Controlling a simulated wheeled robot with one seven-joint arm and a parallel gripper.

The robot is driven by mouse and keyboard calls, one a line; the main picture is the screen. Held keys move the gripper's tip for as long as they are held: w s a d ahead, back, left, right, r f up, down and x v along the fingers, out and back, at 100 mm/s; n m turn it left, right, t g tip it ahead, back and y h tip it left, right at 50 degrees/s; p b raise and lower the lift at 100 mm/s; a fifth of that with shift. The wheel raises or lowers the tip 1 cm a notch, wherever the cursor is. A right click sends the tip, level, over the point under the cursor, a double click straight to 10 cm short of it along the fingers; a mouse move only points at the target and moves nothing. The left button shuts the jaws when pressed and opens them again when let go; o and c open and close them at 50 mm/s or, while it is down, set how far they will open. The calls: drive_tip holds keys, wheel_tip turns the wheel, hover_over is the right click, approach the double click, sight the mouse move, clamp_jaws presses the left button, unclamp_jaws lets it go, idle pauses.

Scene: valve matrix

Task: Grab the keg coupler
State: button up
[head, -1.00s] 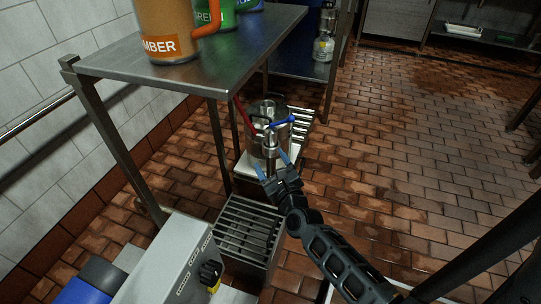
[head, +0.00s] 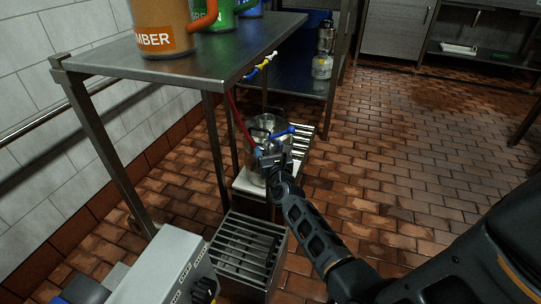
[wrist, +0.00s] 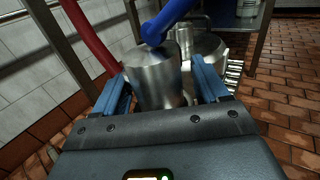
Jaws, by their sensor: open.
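The keg coupler has a shiny metal body (wrist: 155,78) and a blue lever (head: 283,132); in the wrist view the lever (wrist: 168,20) rises above the body. A red hose (wrist: 92,38) passes close at its left. My gripper (wrist: 158,88) is open, with one blue finger on each side of the metal body. I cannot tell whether either finger touches it. In the head view my gripper (head: 272,152) hides the lower part of the coupler. The steel keg (wrist: 213,46) shows behind the coupler in the wrist view.
A steel table (head: 215,60) with labelled jugs overhangs at the left, its leg (head: 216,150) near the keg. A slatted metal crate (head: 244,254) stands in front of the white platform (head: 254,188) under the keg. The tiled floor (head: 390,150) is clear at the right.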

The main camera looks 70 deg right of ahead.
drive_tip(key=shift+d, duration=0.1)
drive_tip(key=shift+w+r, duration=0.1)
clamp_jaws()
idle(0.6)
